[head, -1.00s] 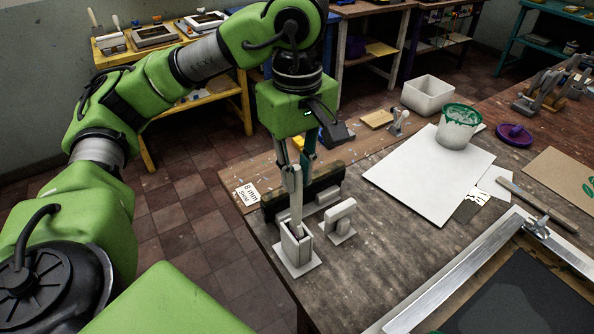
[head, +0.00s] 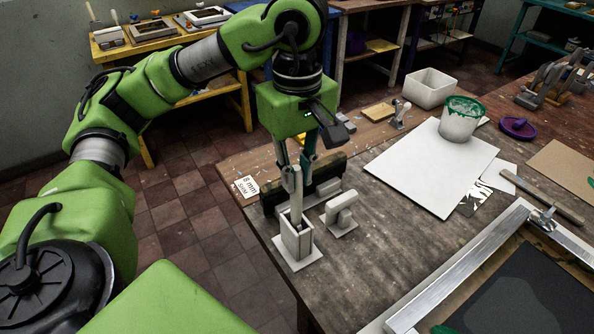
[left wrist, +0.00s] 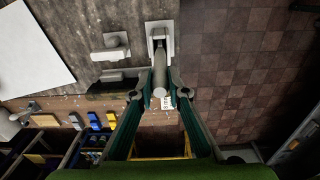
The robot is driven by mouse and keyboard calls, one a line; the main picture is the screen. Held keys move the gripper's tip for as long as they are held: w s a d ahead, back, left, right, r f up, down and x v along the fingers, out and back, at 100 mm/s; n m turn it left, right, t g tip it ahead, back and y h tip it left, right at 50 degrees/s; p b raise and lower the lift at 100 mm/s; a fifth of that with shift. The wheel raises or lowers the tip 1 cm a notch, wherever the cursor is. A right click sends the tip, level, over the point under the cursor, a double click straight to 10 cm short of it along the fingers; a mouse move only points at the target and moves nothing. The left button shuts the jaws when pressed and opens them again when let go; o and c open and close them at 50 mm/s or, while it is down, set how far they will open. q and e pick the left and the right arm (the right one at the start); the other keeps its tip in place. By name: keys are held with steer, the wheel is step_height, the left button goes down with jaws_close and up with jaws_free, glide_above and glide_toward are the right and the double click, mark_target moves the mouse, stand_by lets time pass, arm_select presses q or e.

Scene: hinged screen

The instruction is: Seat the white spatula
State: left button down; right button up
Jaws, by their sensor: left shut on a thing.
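The white spatula (head: 297,193) is pale and upright, and its lower end is inside the open top of the white box-shaped holder (head: 305,247) near the table edge. My left gripper (head: 297,176) is above the holder and shut on the spatula's upper part. In the left wrist view the spatula (left wrist: 160,76) runs from between the fingertips (left wrist: 160,88) toward the holder (left wrist: 151,30). The spatula's lower tip is hidden by the holder walls, so I cannot tell how deep it sits. My right gripper is not in view.
A white clamp-like piece (head: 341,212) stands just right of the holder. A dark block (head: 325,172) lies behind it. A white board (head: 430,168) and a green-rimmed bucket (head: 461,122) are further right. A metal frame (head: 460,262) lies at the front right.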

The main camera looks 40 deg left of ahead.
arm_select(q)
steer(key=shift+f+b, duration=0.55)
steer(key=shift+f, duration=0.2)
steer(key=c, duration=1.9)
jaws_free()
steer(key=shift+s+d+r, duration=0.1)
steer(key=shift+r, duration=5.85)
